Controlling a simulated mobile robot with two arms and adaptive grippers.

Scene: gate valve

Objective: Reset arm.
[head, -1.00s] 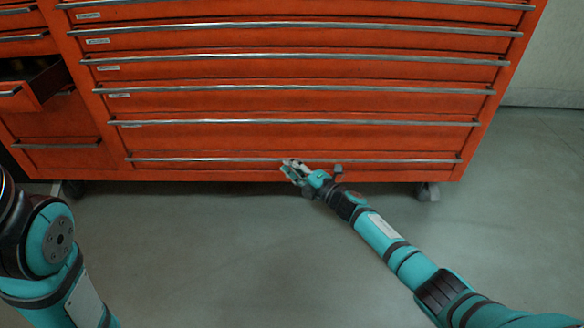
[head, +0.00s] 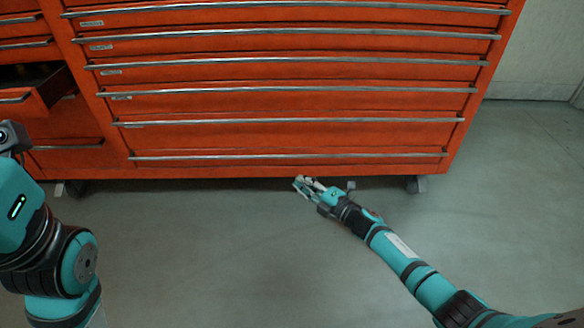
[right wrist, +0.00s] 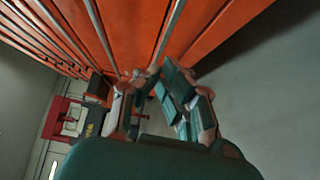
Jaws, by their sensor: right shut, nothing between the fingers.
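My right gripper (head: 305,187) is shut and empty in the head view, in front of the bottom edge of the orange tool cabinet (head: 290,139). Its arm reaches in from the lower right. The right wrist view shows its fingers (right wrist: 160,100) from behind, with the cabinet (right wrist: 120,25) beyond them. My left arm (head: 45,240) stands at the left edge of the head view. The left gripper's fingers cannot be made out there. No gate valve shows in the head view.
A partly open drawer (head: 30,100) stands out at the cabinet's left side. The cabinet rests on casters (head: 416,184). The grey floor (head: 220,260) between my arms is clear. A red thing (right wrist: 62,118) shows at the left of the right wrist view.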

